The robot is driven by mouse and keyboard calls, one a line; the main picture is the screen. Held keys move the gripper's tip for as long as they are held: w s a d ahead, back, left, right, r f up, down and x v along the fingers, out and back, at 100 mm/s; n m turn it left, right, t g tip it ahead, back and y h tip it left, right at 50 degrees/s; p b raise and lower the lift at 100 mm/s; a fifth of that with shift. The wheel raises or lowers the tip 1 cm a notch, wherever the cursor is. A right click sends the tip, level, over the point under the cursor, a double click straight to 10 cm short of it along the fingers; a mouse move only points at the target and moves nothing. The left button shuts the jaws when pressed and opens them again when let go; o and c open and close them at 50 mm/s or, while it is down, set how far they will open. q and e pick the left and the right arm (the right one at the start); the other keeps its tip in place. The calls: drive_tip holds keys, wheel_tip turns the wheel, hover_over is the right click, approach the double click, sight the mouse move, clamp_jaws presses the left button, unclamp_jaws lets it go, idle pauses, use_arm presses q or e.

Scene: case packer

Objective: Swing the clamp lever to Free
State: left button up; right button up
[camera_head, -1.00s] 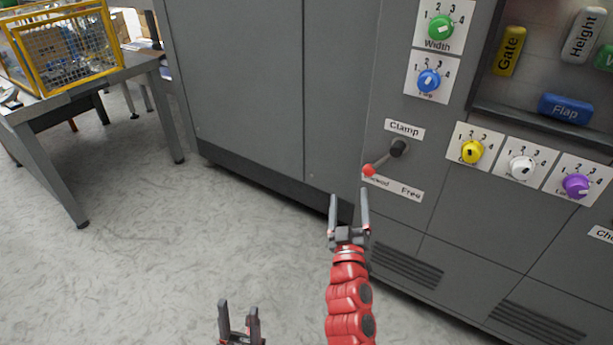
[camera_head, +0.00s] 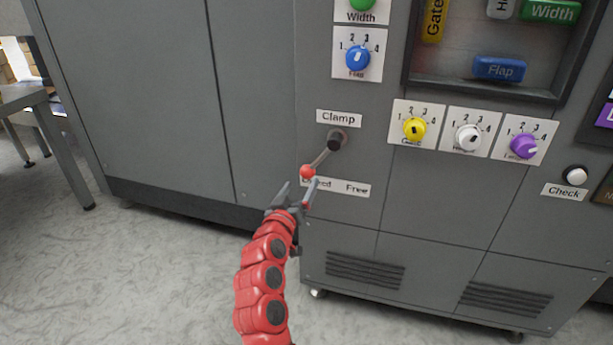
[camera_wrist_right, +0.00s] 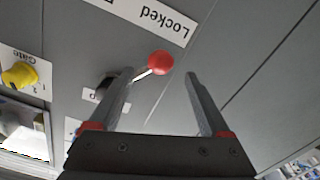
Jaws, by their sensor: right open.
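The clamp lever (camera_head: 319,159) has a black pivot, a thin rod and a red ball knob (camera_head: 307,172). It slants down to the left, with its knob over the "Locked" end of the Locked/Free label (camera_head: 345,187). A "Clamp" label (camera_head: 338,117) sits above it. My right gripper (camera_head: 299,188) is open just below the knob in the head view. In the right wrist view the red knob (camera_wrist_right: 160,62) shows between and beyond the open fingertips (camera_wrist_right: 158,74), with no visible grip on it. My left gripper is out of view.
The grey cabinet front holds a blue dial (camera_head: 358,58) above the lever and yellow (camera_head: 415,129), white (camera_head: 468,138) and purple (camera_head: 524,147) dials to its right. A white Check button (camera_head: 575,175) is further right. Open floor lies at left.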

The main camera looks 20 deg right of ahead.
sight(306, 176)
drive_tip(key=b+x, duration=0.1)
drive_tip(key=x, duration=0.5)
drive_tip(key=shift+w+d, duration=0.1)
drive_tip(key=shift+w, duration=0.1)
drive_tip(key=shift+w+d, duration=0.3)
drive_tip(key=shift+w, duration=0.1)
clamp_jaws()
